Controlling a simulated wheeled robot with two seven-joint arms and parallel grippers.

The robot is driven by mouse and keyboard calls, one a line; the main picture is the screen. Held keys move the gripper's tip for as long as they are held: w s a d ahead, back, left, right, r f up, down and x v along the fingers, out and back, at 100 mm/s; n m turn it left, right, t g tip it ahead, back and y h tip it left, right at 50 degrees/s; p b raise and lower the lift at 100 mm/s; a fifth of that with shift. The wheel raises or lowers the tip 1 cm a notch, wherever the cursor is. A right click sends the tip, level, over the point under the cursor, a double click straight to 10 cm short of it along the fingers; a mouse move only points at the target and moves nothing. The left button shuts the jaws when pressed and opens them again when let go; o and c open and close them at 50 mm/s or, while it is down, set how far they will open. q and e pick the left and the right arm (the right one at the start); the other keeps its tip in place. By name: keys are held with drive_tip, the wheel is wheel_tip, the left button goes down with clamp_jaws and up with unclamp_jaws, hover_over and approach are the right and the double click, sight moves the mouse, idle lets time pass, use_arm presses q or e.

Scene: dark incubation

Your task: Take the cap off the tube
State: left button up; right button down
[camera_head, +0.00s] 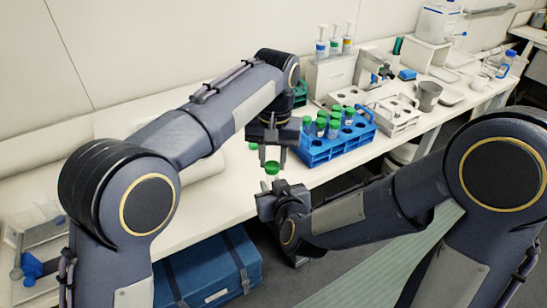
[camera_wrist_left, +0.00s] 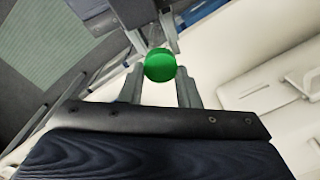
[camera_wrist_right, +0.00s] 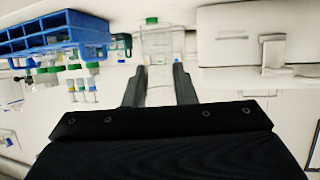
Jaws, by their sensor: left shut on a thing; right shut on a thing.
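A green cap (camera_head: 272,167) sits between the fingertips of my left gripper (camera_head: 272,160), which points down and is shut on it. The cap also shows as a round green top between the fingers in the left wrist view (camera_wrist_left: 160,65). My right gripper (camera_head: 271,193) is just below, near the table's front edge, shut on the tube. The tube's body is mostly hidden in the head view. A pale, clear shape lies between the right fingers (camera_wrist_right: 160,85) in the right wrist view. I cannot tell whether the cap touches the tube.
A blue rack (camera_head: 318,152) with several green-capped tubes stands to the right of the grippers. A white rack (camera_head: 398,121) and a grey cup (camera_head: 428,96) are farther right. A blue case (camera_head: 208,275) lies below the table edge.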

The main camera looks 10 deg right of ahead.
use_arm(q)
drive_tip(key=shift+w+r, duration=0.1)
idle(0.4)
drive_tip(key=shift+r, duration=0.1)
use_arm(e)
drive_tip(key=shift+d, duration=0.1)
use_arm(q)
drive_tip(key=shift+r, duration=0.9)
